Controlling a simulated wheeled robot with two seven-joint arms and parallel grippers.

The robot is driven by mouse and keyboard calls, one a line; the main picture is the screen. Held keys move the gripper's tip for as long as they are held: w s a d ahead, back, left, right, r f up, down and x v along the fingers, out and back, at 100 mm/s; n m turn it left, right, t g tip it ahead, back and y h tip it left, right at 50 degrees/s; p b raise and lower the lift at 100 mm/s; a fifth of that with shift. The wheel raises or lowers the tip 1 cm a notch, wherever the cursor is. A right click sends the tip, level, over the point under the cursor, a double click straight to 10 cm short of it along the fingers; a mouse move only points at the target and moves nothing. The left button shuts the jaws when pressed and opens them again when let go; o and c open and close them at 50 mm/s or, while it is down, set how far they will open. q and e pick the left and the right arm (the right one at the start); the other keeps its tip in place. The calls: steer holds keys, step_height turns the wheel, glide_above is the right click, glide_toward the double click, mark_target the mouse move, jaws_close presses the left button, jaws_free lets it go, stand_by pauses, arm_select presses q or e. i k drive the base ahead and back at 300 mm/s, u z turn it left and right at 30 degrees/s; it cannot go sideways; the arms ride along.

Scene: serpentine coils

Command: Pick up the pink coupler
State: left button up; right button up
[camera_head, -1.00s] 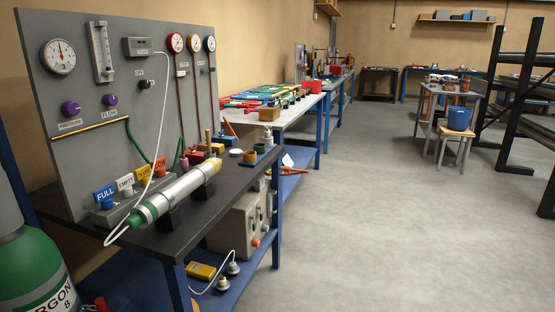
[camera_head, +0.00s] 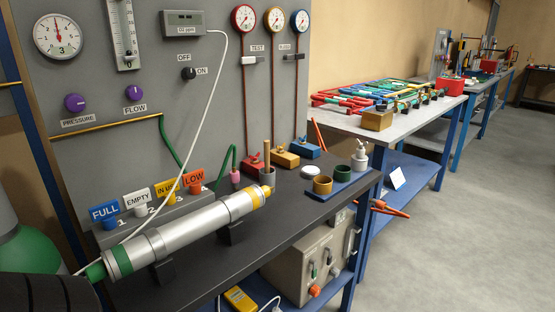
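The pink coupler (camera_head: 236,178) is small and stands near the back of the black bench top, at the lower end of a green hose (camera_head: 226,158). Neither of my grippers is in view.
A grey panel (camera_head: 90,90) with gauges and purple knobs stands behind the bench. Red, yellow and blue blocks (camera_head: 284,158) sit right of the coupler. A blue tray (camera_head: 350,178) with cups is at the bench's right end. Open floor (camera_head: 440,250) lies to the right.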

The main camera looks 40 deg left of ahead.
mark_target(234, 175)
steer(key=i, duration=2.15)
steer(key=u, duration=4.25)
